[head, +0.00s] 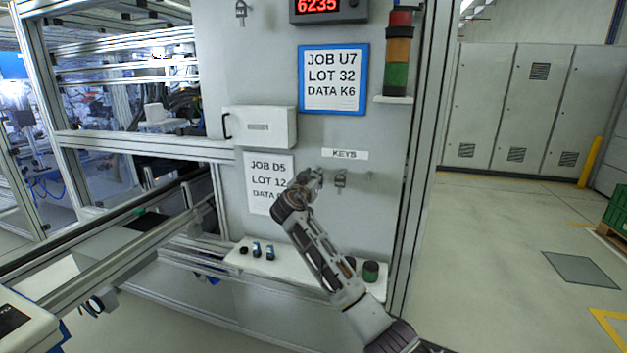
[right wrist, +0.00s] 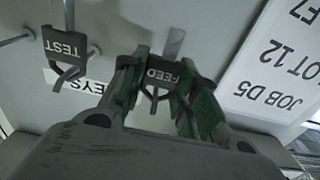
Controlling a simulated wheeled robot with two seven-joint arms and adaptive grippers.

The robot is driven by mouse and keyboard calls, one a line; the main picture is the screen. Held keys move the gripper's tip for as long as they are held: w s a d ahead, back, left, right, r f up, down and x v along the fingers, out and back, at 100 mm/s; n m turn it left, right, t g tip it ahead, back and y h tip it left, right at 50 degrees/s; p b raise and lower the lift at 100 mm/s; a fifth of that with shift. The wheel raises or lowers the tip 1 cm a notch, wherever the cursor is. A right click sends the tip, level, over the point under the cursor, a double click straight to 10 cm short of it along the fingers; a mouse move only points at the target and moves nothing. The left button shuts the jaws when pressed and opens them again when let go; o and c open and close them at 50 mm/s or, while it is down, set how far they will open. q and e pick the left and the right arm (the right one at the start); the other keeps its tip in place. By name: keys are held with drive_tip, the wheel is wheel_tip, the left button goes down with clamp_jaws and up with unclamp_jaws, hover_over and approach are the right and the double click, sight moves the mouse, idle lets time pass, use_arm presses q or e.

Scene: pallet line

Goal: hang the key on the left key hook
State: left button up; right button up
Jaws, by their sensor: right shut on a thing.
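My right gripper (head: 313,178) is up at the wall panel, just below and left of the white KEYS label (head: 345,154). In the right wrist view, its two fingers (right wrist: 160,100) are shut on a dark key tagged FEED (right wrist: 164,74). A grey peg (right wrist: 175,42) shows right behind the FEED tag; I cannot tell whether the key is on it. A second key, tagged TEST (right wrist: 65,48), hangs on a hook beside it; in the head view it hangs right of my gripper (head: 341,181). My left gripper is not in view.
A white box with a handle (head: 260,127) juts from the panel at upper left. The JOB D5 sheet (head: 268,175) is partly behind my right arm. A shelf below (head: 285,267) bears small items. Another bare hook end (right wrist: 15,40) shows in the wrist view.

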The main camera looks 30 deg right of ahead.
idle(0.3)
idle(0.4)
drive_tip(key=o, duration=1)
drive_tip(key=o, duration=0.5)
drive_tip(key=shift+c, duration=0.2)
drive_tip(key=b+v, duration=0.1)
drive_tip(key=v, duration=0.8)
idle(3.4)
